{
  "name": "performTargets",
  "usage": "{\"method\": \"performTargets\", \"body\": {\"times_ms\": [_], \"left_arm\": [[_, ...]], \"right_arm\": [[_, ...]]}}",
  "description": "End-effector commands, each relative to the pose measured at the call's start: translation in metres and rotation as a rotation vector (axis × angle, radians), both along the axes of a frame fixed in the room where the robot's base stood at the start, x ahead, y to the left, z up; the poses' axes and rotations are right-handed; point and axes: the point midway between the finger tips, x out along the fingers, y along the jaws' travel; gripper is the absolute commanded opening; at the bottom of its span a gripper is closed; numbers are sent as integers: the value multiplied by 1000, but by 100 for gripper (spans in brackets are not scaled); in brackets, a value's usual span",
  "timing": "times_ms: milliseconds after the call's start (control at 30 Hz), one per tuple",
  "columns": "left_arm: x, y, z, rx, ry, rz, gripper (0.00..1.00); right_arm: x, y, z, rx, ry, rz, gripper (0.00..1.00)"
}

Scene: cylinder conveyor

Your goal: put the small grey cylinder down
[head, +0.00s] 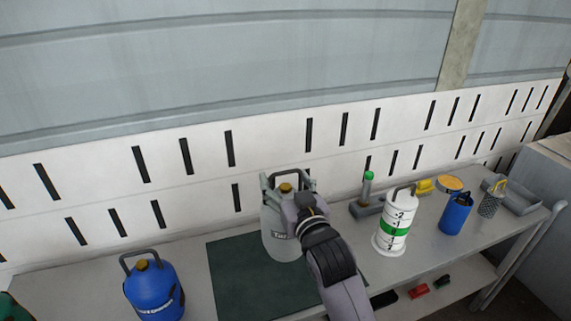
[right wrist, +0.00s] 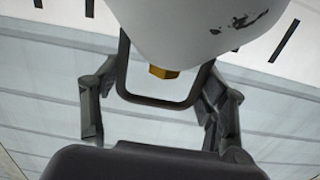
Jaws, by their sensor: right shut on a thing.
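The small grey cylinder (head: 278,243) has a handle and a brass-coloured valve on top. It is upright over the dark green mat (head: 232,285) on the bench; I cannot tell whether its base touches the mat. My right gripper (head: 290,186) is shut on its handle, and my arm hides part of its right side. In the right wrist view the cylinder (right wrist: 190,28) appears at the top, with its dark handle (right wrist: 160,101) between the fingers of my right gripper (right wrist: 155,115). My left gripper is not in view.
A blue cylinder (head: 154,290) stands left of the mat. Right of it stand a white container with a green band (head: 394,225), a blue cup (head: 456,214), a mesh cup (head: 491,199) and a grey tray (head: 516,196). A slotted white wall (head: 270,150) rises behind.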

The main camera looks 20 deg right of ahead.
Motion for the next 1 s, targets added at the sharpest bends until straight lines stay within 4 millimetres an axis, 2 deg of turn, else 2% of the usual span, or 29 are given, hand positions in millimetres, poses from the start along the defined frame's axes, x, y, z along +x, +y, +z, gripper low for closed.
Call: {"method": "performTargets", "body": {"times_ms": [100,300,567,800,1000], "left_arm": [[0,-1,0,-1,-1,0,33],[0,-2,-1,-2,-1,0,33],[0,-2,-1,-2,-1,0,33],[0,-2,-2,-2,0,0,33],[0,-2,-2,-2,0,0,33]], "right_arm": [[0,0,-24,-1,-7,-1,6],[-1,0,-57,0,-10,0,6],[0,0,-73,0,-13,0,6],[0,0,-103,1,-12,0,6],[0,0,-110,2,-15,1,6]]}}
